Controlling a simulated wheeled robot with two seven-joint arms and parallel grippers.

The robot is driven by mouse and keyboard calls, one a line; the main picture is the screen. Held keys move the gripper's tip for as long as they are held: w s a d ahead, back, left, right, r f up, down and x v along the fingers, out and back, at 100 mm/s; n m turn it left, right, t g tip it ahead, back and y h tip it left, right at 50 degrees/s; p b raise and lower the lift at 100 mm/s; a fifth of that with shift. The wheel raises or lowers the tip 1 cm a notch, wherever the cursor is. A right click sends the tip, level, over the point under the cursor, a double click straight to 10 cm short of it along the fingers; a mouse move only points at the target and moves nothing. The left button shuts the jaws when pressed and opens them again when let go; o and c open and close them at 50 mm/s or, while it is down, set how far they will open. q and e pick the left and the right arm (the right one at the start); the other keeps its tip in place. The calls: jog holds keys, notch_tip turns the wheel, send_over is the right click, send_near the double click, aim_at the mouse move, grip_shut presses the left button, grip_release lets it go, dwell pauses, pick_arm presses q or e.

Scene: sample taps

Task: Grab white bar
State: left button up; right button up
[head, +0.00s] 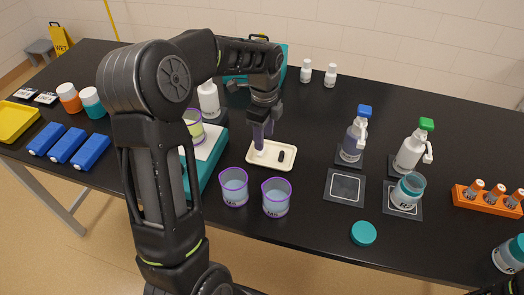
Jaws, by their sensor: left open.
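My left gripper (261,146) is open and points down over the left part of a small cream tray (287,165). Its fingertips are at or just above the tray floor; I cannot tell if they touch it. A small dark bar (282,156) lies in the tray, to the right of the fingers. I cannot make out a white bar; the fingers hide part of the tray's left side. My right gripper is not in view.
Two purple-rimmed beakers (234,187) (276,197) stand just in front of the tray. A teal device (212,158) holding a beaker is to the left. Tap bottles (354,140) (411,152) stand on the right. A teal lid (363,233) lies near the front edge.

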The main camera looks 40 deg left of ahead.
pick_arm(q)
jog(key=shift+a+f+p, duration=0.1)
jog(key=shift+f+p, duration=0.7)
jog(key=shift+f, duration=1.85)
jog(key=shift+c, duration=0.2)
grip_shut()
